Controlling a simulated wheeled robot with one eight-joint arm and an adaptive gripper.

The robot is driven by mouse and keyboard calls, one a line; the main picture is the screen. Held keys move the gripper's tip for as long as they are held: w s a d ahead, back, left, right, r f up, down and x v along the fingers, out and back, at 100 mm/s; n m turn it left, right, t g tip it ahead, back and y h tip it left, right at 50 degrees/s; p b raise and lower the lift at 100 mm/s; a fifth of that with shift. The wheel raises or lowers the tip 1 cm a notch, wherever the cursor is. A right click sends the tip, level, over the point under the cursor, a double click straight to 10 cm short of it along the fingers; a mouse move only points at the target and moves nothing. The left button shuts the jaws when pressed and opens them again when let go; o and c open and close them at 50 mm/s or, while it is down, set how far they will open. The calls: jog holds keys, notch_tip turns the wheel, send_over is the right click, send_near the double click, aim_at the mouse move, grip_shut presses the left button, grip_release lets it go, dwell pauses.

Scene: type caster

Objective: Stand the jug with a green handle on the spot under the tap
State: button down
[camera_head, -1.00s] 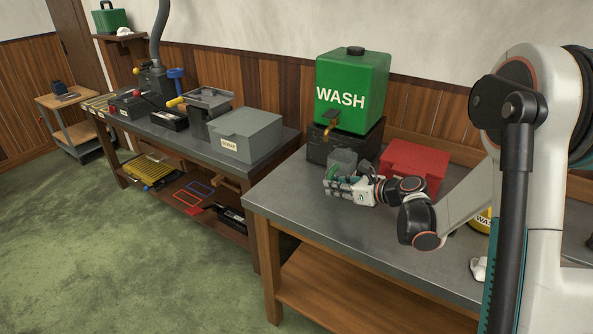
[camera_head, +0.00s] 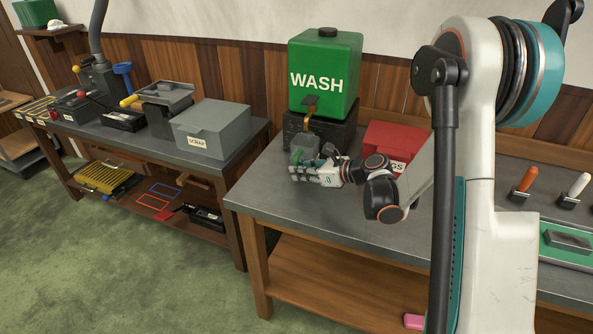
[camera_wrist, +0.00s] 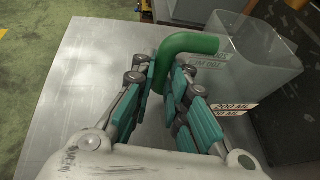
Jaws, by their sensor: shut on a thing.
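The jug (camera_wrist: 262,55) is a clear, grey-tinted, square-sided container with a green handle (camera_wrist: 190,43). My gripper (camera_wrist: 165,82) is shut on the handle, with teal finger pads on both sides of it. In the head view the jug (camera_head: 303,145) stands upright below the brass tap (camera_head: 307,112) of the green WASH tank (camera_head: 325,75), in front of its black stand (camera_head: 335,137). My gripper (camera_head: 302,169) is on its near side. The spot under the tap is hidden, and I cannot tell whether the jug's base touches the bench.
A red box (camera_head: 395,142) stands right of the tank on the grey bench (camera_head: 262,192). The bench's left front is clear. A grey scrap box (camera_head: 212,130) is on the separate left bench. Handled tools (camera_head: 522,182) stand at the right.

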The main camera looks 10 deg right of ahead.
jog(key=shift+f, duration=0.15)
jog(key=c, duration=1.6)
grip_release()
jog(key=shift+r, duration=0.25)
jog(key=p+v, duration=0.3)
jog(key=v, duration=0.8)
jog(key=shift+s+d+r, duration=0.15)
jog(key=shift+s+d, duration=0.1)
jog(key=shift+s, duration=0.05)
